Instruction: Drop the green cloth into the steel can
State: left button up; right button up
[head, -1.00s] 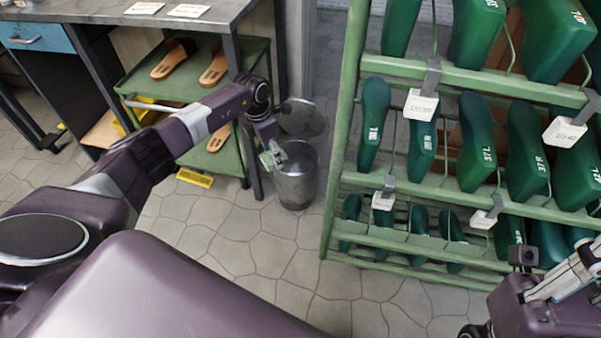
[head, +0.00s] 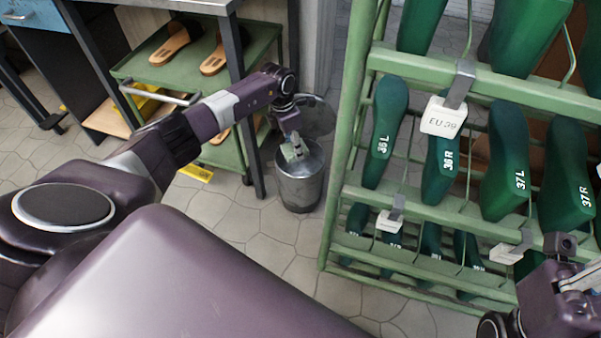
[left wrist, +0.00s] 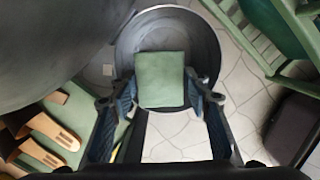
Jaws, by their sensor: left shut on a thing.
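My left gripper (head: 292,143) is shut on the green cloth (left wrist: 162,78), which shows as a flat square between its two fingers in the left wrist view. In the head view the cloth (head: 297,152) is small and partly hidden by the gripper, at the mouth of the steel can (head: 300,190). The can stands upright on the floor, its round lid (head: 318,118) raised behind it. In the left wrist view the cloth overlaps the can's round opening; its exact height over the rim is unclear. Part of my right gripper (head: 575,280) shows at the right edge, its fingers unclear.
A green rack (head: 345,150) of green shoe lasts stands close to the right of the can. A green trolley (head: 150,68) with sandal soles and a metal workbench stand to the left. Tiled floor (head: 262,240) in front of the can is clear.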

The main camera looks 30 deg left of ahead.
pick_arm(q)
jog(key=shift+f, duration=0.4)
jog(key=o, duration=1.2)
jog(key=shift+r, duration=0.1)
jog(key=r, duration=0.4)
jog(key=s+r, duration=0.1)
jog(key=r, duration=0.2)
jog(key=a+r, duration=0.1)
jog(key=r, duration=0.3)
jog(key=shift+s+r, duration=0.25)
jog(key=shift+r, duration=0.1)
